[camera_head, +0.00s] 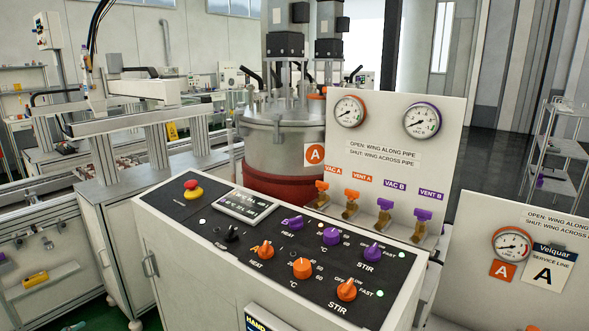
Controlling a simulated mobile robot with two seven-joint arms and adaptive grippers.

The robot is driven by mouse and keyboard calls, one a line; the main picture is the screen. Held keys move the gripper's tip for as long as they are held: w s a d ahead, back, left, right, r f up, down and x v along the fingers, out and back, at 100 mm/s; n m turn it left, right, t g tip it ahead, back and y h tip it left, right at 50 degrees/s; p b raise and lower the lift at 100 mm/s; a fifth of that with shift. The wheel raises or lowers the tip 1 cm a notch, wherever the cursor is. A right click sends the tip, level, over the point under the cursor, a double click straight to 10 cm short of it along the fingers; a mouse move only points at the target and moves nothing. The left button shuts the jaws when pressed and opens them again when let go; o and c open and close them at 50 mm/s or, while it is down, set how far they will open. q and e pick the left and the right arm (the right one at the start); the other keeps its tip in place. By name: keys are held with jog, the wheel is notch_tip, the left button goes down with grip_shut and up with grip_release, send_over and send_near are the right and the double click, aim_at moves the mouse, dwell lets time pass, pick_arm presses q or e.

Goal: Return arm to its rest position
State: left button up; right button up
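Neither of my arms nor either gripper shows in the head view. A control console (150,199) stands in front of me with a sloping black top. It carries a red emergency button (193,189), a small display (243,205), and several orange and purple knobs, among them an orange stir knob (346,289) and a purple stir knob (373,252). Behind it, a white gauge panel (400,170) holds an orange-rimmed gauge (350,112), a purple-rimmed gauge (422,120) and several orange and purple wing valves.
A metal vessel (270,145) marked A stands behind the console. A conveyor frame with a gantry (140,93) is at the left. A second white panel (480,270) with an orange gauge (512,244) and a service-line sign (548,266) is at the right. A wire shelf (555,160) stands farther back.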

pick_arm(q)
jog(key=s+a+f+n+g+y, duration=0.3)
jog(key=s+a+f, duration=0.3)
jog(key=s, duration=0.4)
jog(key=s+a+f+n+g+y, duration=0.2)
jog(key=s+a+f+y, duration=0.15)
jog(key=s+a, duration=0.55)
jog(key=s+a+f+n+g+y, duration=0.3)
jog(key=s+a+f, duration=0.25)
jog(key=s, duration=0.55)
jog(key=s+a+f+n+g, duration=0.2)
jog(key=s+g, duration=0.1)
jog(key=s, duration=1)
jog(key=s+d+f+n+g+h, duration=0.1)
jog(key=s+d+f+h, duration=0.1)
jog(key=d+f, duration=0.85)
jog(key=s+d+f+h, duration=0.2)
jog(key=d+f, duration=0.5)
jog(key=d, duration=0.6)
jog(key=s+d+f+n+h, duration=0.1)
jog(key=d+f+h, duration=0.1)
jog(key=d, duration=1.3)
jog(key=s+d+f+n+h, duration=0.1)
jog(key=d+f, duration=0.3)
jog(key=d, duration=1.1)
jog(key=shift+s+d+f+h, duration=0.15)
jog(key=shift+d+h, duration=0.25)
jog(key=shift+h, duration=0.05)
